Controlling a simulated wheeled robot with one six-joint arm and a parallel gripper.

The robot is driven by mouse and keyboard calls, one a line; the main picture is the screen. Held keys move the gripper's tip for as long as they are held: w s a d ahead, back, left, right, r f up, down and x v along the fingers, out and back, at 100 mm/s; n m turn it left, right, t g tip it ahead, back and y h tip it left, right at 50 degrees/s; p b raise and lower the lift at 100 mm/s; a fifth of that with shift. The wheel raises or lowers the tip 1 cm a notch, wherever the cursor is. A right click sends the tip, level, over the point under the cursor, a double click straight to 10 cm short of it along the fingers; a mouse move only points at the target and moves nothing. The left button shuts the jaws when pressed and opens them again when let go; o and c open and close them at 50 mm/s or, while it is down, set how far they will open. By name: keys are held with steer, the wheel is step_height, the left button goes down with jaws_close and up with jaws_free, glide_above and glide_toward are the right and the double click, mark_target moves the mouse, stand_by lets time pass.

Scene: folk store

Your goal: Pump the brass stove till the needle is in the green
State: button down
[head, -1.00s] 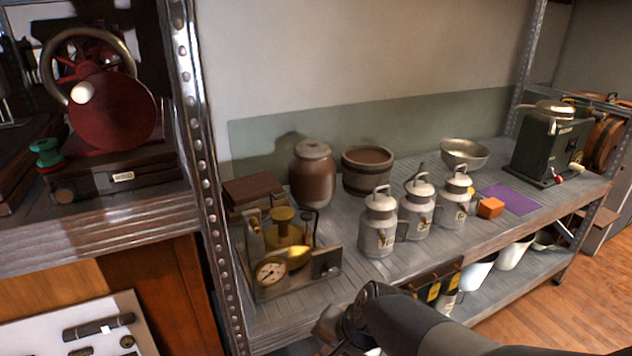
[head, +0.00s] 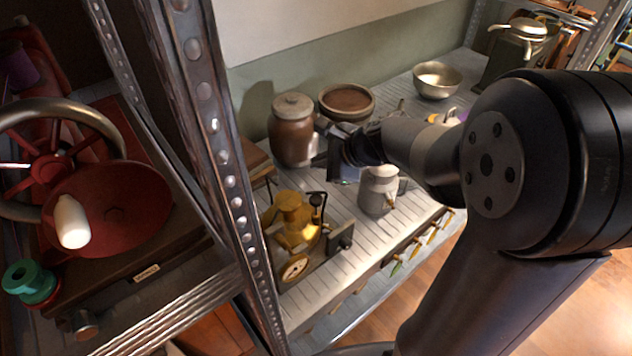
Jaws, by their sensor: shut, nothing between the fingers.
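The brass stove (head: 292,220) stands at the near left end of the grey slatted shelf, beside the riveted post. Its round white gauge (head: 294,268) faces front, too small and slanted for me to read the needle. A thin dark rod with a black knob (head: 316,199) rises at the stove's right side, and a dark block sits at the base's right end. My gripper (head: 334,172) is shut and empty, above and behind the stove to its right, apart from it. My arm comes in from the right and hides part of the shelf.
A brown lidded jar (head: 292,132) and a wooden tub (head: 346,103) stand behind. A metal bowl (head: 437,80) is farther back. The riveted post (head: 212,140) borders the stove's left.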

mark_target(312, 193)
steer(key=shift+f, duration=0.1)
stand_by(0.3)
step_height(312, 193, down, 9)
steer(key=b, duration=0.8)
stand_by(1.7)
steer(key=shift+f+b, duration=0.25)
steer(key=shift+b, duration=0.2)
stand_by(0.3)
